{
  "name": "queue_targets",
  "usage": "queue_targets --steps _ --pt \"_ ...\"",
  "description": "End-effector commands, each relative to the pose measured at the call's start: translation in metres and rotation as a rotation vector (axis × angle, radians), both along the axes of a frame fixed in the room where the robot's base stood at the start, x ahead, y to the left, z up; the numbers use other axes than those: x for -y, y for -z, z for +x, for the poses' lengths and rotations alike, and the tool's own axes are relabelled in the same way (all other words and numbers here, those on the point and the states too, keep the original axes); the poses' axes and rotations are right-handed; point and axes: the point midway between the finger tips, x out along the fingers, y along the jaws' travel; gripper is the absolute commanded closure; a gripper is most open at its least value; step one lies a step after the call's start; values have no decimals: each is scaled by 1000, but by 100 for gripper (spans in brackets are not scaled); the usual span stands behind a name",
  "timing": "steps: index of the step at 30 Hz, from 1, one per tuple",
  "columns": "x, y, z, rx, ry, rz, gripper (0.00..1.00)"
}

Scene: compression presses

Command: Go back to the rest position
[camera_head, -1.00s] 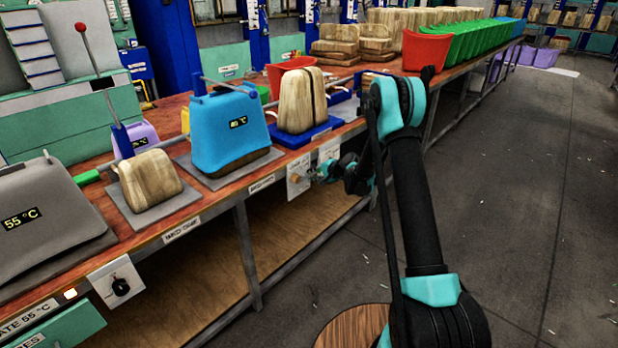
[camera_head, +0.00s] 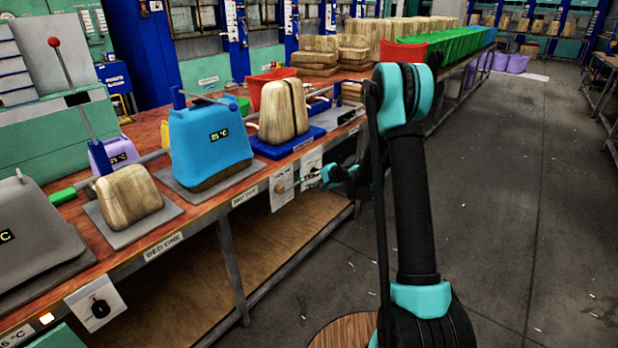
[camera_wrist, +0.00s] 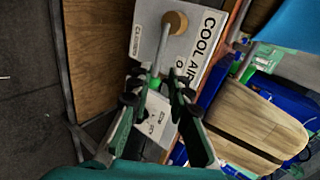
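My gripper (camera_head: 326,178) is small in the head view, at the end of my bent arm, in front of the bench's front edge near two white plates. In the wrist view my gripper (camera_wrist: 158,95) has its two dark fingers apart, with no object clearly held between them. The plate with the knob also shows in the head view (camera_head: 283,198).
The wooden bench (camera_head: 175,222) runs along the left. On it stand a blue press cover (camera_head: 210,145), a wood-patterned block (camera_head: 283,112) on a blue base, another block (camera_head: 128,196) and a grey cover (camera_head: 35,240). Open floor (camera_head: 500,200) lies to the right.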

Motion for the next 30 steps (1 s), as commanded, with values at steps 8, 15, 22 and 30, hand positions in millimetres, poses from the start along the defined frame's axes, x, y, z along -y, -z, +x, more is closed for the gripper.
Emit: queue_targets --steps 8,15,22,30 --pt "19 -30 -44 20 -42 -127 81" --pt "53 -62 -121 40 -113 -326 81" --pt "88 -78 -202 47 -184 -512 81" --pt "130 -78 -302 39 -274 -726 81"
